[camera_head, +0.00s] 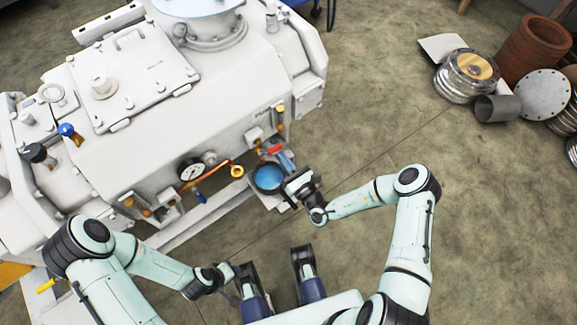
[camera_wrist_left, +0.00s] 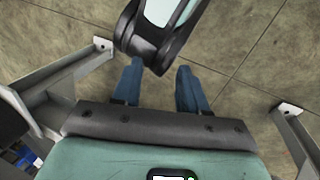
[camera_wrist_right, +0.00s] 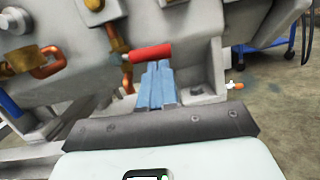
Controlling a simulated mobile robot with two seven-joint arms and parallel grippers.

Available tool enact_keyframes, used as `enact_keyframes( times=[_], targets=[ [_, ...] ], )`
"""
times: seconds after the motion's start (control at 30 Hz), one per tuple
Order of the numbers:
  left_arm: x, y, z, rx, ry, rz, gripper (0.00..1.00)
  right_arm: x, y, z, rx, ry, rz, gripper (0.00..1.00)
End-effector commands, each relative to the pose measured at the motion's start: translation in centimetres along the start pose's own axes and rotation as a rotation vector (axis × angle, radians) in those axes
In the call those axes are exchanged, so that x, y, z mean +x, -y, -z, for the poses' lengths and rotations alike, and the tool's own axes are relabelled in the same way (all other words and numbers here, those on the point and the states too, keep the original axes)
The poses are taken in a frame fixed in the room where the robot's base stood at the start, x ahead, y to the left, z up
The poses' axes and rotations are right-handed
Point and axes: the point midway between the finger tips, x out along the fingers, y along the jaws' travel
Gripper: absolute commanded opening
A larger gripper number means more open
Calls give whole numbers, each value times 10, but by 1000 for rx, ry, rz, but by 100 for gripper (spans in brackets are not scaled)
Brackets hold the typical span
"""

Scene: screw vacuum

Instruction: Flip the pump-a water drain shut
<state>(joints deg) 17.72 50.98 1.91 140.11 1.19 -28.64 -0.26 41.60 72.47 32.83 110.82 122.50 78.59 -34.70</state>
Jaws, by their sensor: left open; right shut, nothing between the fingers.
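A red lever handle (camera_head: 274,150) sits on a drain valve low on the front of the white pump. In the right wrist view the red handle (camera_wrist_right: 150,53) points right from a brass valve (camera_wrist_right: 118,58), roughly crosswise to its copper pipe. My right gripper (camera_head: 284,158) is shut and empty. Its blue fingers (camera_wrist_right: 155,72) lie just below the handle, and I cannot tell whether they touch it. My left gripper (camera_wrist_left: 160,68) is open and empty, low over the floor beside my body, away from the pump.
The white pump (camera_head: 140,130) fills the upper left. A dark pan with blue inside (camera_head: 268,178) is below the drain valve. A gauge (camera_head: 190,169) and an orange pipe (camera_head: 215,174) are left of it. Metal parts (camera_head: 468,75) and a rusty cylinder (camera_head: 533,48) lie far right. Floor between is clear.

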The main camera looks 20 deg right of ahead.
Motion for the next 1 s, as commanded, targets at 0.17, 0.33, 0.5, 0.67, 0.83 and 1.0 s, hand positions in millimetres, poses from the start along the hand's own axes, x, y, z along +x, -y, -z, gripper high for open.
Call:
enact_keyframes(
  times=[0.17,0.33,0.5,0.67,0.83,1.0],
  targets=[
    [0,0,1,0,-2,0,43,1,0,0,0,0,0,0],
    [-1,0,0,0,0,0,43,1,0,-1,-2,1,0,0],
    [-13,-5,-14,4,40,-3,43,5,0,-9,-48,2,-10,0],
    [-28,-10,-37,9,106,-5,43,9,1,-16,-119,4,-24,0],
    [-28,-10,-40,10,114,-5,43,10,1,-16,-132,8,-26,0],
    [-27,-9,-39,9,113,-5,43,11,1,-17,-132,12,-26,0]
  ],
)
